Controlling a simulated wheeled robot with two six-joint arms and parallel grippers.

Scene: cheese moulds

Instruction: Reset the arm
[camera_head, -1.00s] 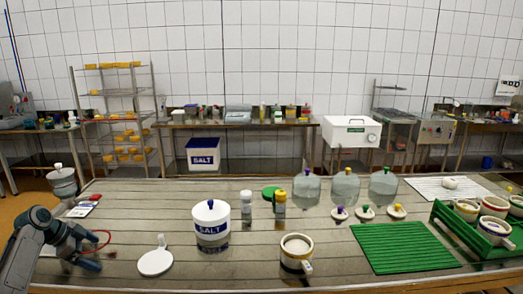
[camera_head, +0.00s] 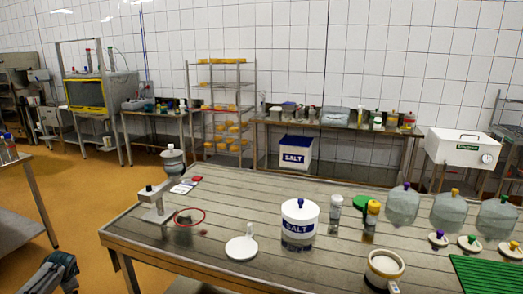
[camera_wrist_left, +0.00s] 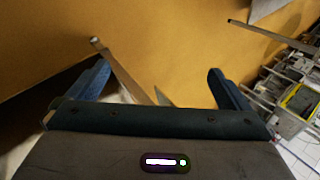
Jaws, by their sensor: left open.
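My left arm shows at the bottom left of the head view, low over the floor and beside the table's left end, clear of the tabletop. In the left wrist view my left gripper (camera_wrist_left: 160,88) is open, its two blue fingers far apart with nothing between them. Beyond the fingers lie the yellow-brown floor (camera_wrist_left: 170,50) and a grey metal leg or bar. My right gripper is in neither view.
The slatted table (camera_head: 200,240) carries a salt pot (camera_head: 299,225), a white lid (camera_head: 241,248), a cup (camera_head: 383,268), a red ring (camera_head: 189,217) and glass jars (camera_head: 403,206). A metal side table (camera_head: 15,228) stands at the left. Floor between the tables is open.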

